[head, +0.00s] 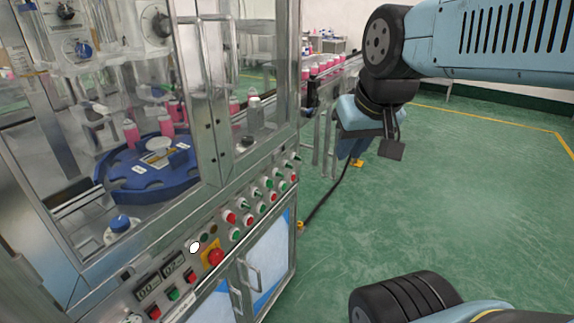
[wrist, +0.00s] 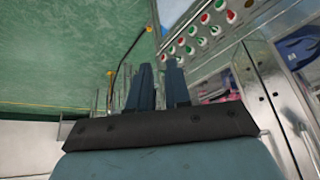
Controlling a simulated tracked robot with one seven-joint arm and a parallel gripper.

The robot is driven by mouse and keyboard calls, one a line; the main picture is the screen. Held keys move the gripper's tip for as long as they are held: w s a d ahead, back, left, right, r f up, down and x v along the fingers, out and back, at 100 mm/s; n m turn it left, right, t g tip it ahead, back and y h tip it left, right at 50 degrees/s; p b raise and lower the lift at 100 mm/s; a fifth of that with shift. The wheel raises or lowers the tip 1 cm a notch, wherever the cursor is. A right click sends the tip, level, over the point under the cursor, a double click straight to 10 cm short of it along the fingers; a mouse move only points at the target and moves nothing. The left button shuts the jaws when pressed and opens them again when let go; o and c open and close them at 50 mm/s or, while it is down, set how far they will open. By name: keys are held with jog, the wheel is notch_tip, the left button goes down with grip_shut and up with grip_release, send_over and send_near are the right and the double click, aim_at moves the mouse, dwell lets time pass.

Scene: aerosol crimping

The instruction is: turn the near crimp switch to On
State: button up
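The machine's control panel (head: 240,225) slopes along the front of the cabinet, with rows of small green, red and black controls. Several dark lever switches (head: 268,183) stand in its upper row. Their labels are too small to read, so I cannot tell which is the near crimp switch or its setting. The panel controls (wrist: 203,30) also show at the upper right of the wrist view. My gripper (head: 350,150) hangs right of the panel's far end, away from the switches. In the wrist view its two dark blue fingers (wrist: 161,72) are apart with nothing between them.
A red emergency button (head: 215,257) on a yellow plate sits low on the panel. Glass doors enclose a blue turntable (head: 150,180) with pink bottles. Metal handles (head: 250,275) stick out below the panel. A cable (head: 325,200) crosses the green floor, which is open at right.

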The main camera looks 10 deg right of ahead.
jog(key=shift+o, duration=1.4)
jog(key=w+a+f+m+g+y, duration=0.3)
jog(key=w+f+m+g+y, duration=0.1)
jog(key=w+f, duration=0.4)
jog(key=shift+w+a+f+g+y, duration=0.4)
jog(key=shift+w+g+y, duration=0.15)
jog(key=shift+y, duration=0.35)
jog(key=m+t+y, duration=0.7)
jog(key=m+t, duration=0.6)
jog(key=m, duration=0.4)
send_near(292, 167)
jog(key=shift+g, duration=0.25)
jog(key=x, duration=0.8)
jog(key=shift+w+a+r, duration=0.1)
jog(key=shift+w+r, duration=0.15)
jog(key=shift+w, duration=0.05)
jog(key=shift+c, duration=0.2)
grip_shut()
